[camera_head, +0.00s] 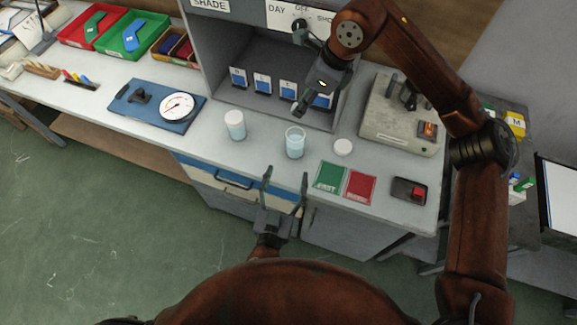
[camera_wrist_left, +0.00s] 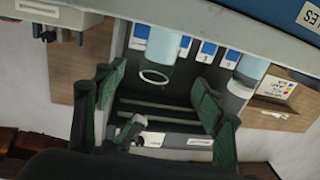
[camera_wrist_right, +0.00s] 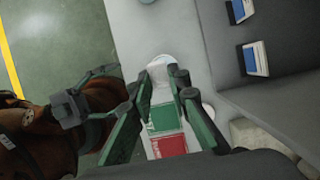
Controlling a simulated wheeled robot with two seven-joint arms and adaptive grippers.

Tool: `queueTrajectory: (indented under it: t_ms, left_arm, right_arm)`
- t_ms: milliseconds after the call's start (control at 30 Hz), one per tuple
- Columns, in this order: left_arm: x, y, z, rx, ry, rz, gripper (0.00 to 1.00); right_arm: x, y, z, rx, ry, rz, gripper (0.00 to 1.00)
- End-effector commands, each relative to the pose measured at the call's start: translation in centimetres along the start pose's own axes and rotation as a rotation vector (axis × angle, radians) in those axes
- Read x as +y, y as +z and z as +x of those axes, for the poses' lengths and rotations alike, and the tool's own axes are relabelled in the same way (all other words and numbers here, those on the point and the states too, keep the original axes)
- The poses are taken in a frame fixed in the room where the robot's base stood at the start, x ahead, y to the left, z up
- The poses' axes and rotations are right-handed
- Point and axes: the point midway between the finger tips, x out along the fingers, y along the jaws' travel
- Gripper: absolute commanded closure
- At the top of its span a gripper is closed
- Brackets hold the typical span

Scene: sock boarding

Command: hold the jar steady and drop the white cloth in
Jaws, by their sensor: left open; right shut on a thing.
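An open clear jar (camera_head: 295,143) with pale blue contents stands on the bench; it also shows in the left wrist view (camera_wrist_left: 157,62). My left gripper (camera_head: 285,175) is open in front of the jar, its fingers pointing at it and apart from it. My right gripper (camera_head: 299,108) is above and behind the jar, pointing down. In the right wrist view its fingertips are close together, with a pale patch (camera_wrist_right: 160,67) between them. I cannot tell cloth from jar there; the white cloth is not clearly seen.
A second jar (camera_head: 235,126) with a white top stands left of the open jar. A white disc (camera_head: 343,147), green card (camera_head: 330,176), red card (camera_head: 360,185) and red-button box (camera_head: 410,190) lie to the right. A dial gauge (camera_head: 177,106) is left; a grey shelf stands behind.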

Motion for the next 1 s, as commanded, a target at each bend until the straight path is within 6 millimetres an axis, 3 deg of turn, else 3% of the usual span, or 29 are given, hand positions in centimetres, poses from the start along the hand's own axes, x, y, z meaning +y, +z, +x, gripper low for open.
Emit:
queueTrajectory:
  t_ms: [167, 600, 800, 1000]
  left_arm:
    - [0.1, -0.1, 2.1, 0.003, 0.001, 0.001, 0.36]
    - [0.1, 0.0, 9.7, 0.001, 0.002, 0.003, 0.36]
    - [0.0, 0.0, 11.4, -0.001, 0.001, 0.001, 0.36]
    - [0.0, 0.0, 11.8, -0.001, 0.000, 0.001, 0.36]
  right_arm:
    - [0.0, 0.0, 0.0, 0.000, 0.000, 0.000, 0.91]
    - [0.0, 0.0, 0.0, 0.000, 0.000, 0.000, 0.91]
    - [0.0, 0.0, 0.0, 0.000, 0.000, 0.000, 0.91]
    - [0.0, 0.0, 0.0, 0.000, 0.000, 0.000, 0.91]
